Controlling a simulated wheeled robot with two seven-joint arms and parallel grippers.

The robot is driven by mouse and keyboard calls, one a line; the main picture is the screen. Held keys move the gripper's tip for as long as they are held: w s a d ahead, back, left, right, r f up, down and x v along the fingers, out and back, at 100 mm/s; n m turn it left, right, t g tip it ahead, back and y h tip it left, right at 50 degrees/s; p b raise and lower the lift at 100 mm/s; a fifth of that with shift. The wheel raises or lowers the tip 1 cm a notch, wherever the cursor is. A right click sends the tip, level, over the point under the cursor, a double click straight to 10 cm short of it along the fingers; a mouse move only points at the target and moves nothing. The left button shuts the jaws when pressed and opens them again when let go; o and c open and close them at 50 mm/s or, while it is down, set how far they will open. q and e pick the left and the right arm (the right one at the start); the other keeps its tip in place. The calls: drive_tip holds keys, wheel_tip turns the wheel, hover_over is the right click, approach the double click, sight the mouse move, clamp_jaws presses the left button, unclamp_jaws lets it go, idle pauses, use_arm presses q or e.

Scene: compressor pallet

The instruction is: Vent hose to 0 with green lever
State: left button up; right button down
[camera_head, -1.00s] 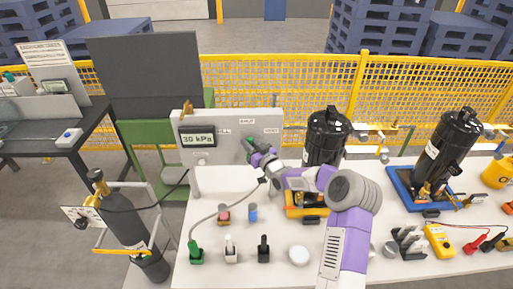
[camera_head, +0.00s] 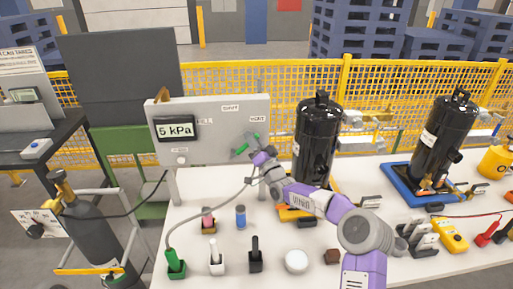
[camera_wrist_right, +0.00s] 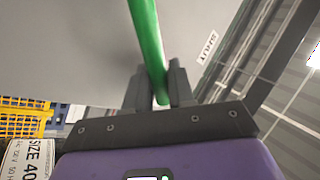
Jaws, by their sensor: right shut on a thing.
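The panel (camera_head: 205,155) stands at the back of the white table with a display (camera_head: 174,130) that reads 5 kPa. The green lever (camera_head: 250,146) is on the panel's right part, angled in the head view. My right gripper (camera_head: 249,152) is at the panel, shut on the lever. In the right wrist view, the green lever (camera_wrist_right: 147,45) passes between the two dark fingers (camera_wrist_right: 158,88). A grey hose (camera_head: 205,212) runs from a green-based fitting (camera_head: 175,264) up toward the panel; its upper end is partly hidden by my right arm. My left gripper is not in view.
Black compressors (camera_head: 316,145) stand right of the panel, one in a blue tray (camera_head: 398,182). A gas cylinder (camera_head: 88,225) stands left of the table. Several small fittings, a white round cap (camera_head: 296,261) and a yellow meter (camera_head: 450,236) lie along the table front.

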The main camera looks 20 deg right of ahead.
drive_tip(key=shift+d+f+m+h+b, duration=0.25)
drive_tip(key=shift+f+m+h+b, duration=0.05)
drive_tip(key=shift+m+b, duration=0.4)
drive_tip(key=c, duration=1.1)
unclamp_jaws()
drive_tip(key=shift+s, duration=0.1)
drive_tip(key=v, duration=0.7)
drive_tip(key=shift+s+f+p, duration=0.15)
drive_tip(key=shift+f+p, duration=0.1)
drive_tip(key=shift+p, duration=0.05)
